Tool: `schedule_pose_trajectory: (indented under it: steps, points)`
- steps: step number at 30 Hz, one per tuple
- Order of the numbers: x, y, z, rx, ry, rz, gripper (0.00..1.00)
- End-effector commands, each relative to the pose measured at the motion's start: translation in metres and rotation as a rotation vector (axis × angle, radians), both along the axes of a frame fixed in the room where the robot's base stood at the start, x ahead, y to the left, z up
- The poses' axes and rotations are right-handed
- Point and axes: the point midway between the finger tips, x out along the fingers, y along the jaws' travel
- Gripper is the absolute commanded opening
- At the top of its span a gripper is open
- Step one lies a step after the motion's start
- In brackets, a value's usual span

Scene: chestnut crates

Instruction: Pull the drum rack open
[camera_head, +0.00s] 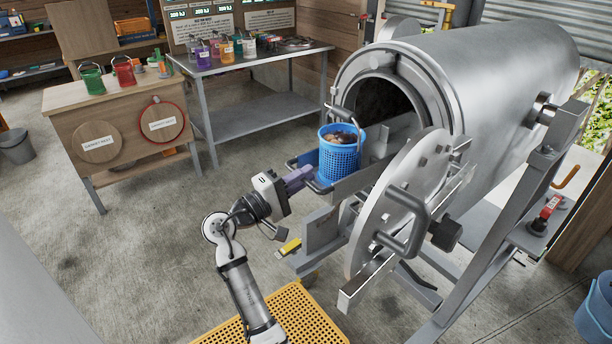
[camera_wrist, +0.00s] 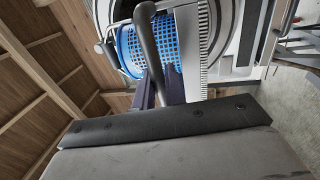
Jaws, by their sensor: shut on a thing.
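The drum (camera_head: 480,75) is a big steel cylinder with its round door (camera_head: 385,225) swung open at the front. The rack (camera_head: 352,183) is a grey-blue slide that sticks partly out of the drum mouth. A blue mesh basket (camera_head: 339,163) with brown contents stands upright on it. My gripper (camera_head: 308,176) reaches the rack's front end from the left, its purple fingers shut on the dark rack handle (camera_head: 320,188). In the wrist view the handle (camera_wrist: 149,45) runs down between the fingers (camera_wrist: 163,92), with the basket (camera_wrist: 128,48) behind it. The rack's inner end is hidden inside the drum.
The open door with its lever handle stands right of the rack. A yellow perforated platform (camera_head: 275,322) lies below my arm. A steel table (camera_head: 255,105) with colored jars and a wooden bench (camera_head: 120,105) stand behind left. The concrete floor between bench and arm is clear.

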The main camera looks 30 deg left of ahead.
Motion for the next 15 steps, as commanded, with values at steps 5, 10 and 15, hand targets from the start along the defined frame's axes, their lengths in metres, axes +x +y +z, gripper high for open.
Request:
schedule_pose_trajectory:
  steps: [5, 10, 15]
  points:
    - [-0.0003, 0.0001, 0.0012, 0.000, -0.002, 0.000, 0.00]
    - [-0.0001, 0.0001, 0.0011, 0.000, -0.002, 0.000, 0.17]
    - [-0.0008, 0.0005, 0.0003, 0.000, -0.002, 0.001, 0.17]
